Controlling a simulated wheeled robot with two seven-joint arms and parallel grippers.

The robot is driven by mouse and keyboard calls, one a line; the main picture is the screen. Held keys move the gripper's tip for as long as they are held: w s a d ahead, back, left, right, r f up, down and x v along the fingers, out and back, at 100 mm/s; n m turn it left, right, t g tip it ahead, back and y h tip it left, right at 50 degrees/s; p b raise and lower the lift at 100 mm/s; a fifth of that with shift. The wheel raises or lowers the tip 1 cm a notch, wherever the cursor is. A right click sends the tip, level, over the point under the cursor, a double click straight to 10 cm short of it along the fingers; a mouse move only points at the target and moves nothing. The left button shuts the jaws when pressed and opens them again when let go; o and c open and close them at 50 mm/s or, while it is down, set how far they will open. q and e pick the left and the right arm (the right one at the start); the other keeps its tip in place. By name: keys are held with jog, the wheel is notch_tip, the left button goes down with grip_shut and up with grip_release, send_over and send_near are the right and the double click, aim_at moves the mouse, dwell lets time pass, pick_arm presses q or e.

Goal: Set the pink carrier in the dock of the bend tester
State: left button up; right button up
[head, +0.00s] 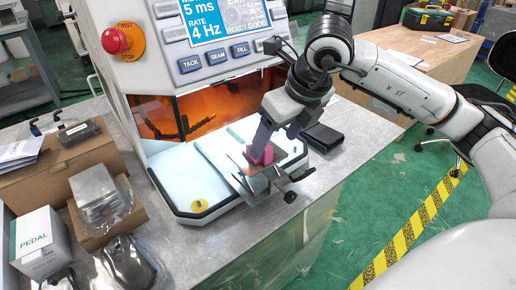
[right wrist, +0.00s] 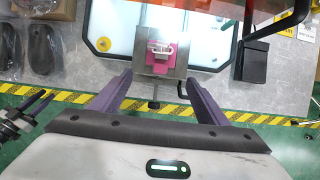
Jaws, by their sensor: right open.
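The pink carrier (head: 262,155) sits on a metal plate fixture (head: 243,183) at the front of a white machine (head: 150,60) with a lit screen. In the right wrist view the pink carrier (right wrist: 154,65) shows partly under a pale metal piece on the square plate. My right gripper (head: 272,146) is just above the carrier. In the right wrist view its purple fingers (right wrist: 158,80) are spread apart, one to each side of the carrier's line, with a clear gap. No machine marked as the bend tester can be made out.
A black box (head: 323,138) lies right of the fixture. Cardboard boxes (head: 75,155), a white PEDAL box (head: 40,240) and bagged parts crowd the left of the bench. A red twist-stop knob (head: 115,40) juts from the machine. A wooden table (head: 430,50) stands behind right.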

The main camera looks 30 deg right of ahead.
aim_at(269, 149)
jog(key=shift+w+f, duration=0.1)
jog(key=shift+f, duration=0.2)
jog(key=p+x, duration=0.1)
jog(key=x, duration=0.3)
jog(key=shift+w+f, duration=0.1)
jog(key=shift+w, duration=0.1)
jog(key=shift+w+f, duration=0.15)
jog(key=shift+f, duration=0.2)
jog(key=shift+w+f, duration=0.1)
jog(key=c, duration=1)
pick_arm(q)
jog(key=shift+w+r, duration=0.25)
jog(key=shift+r, duration=0.55)
pick_arm(e)
jog(key=c, duration=0.3)
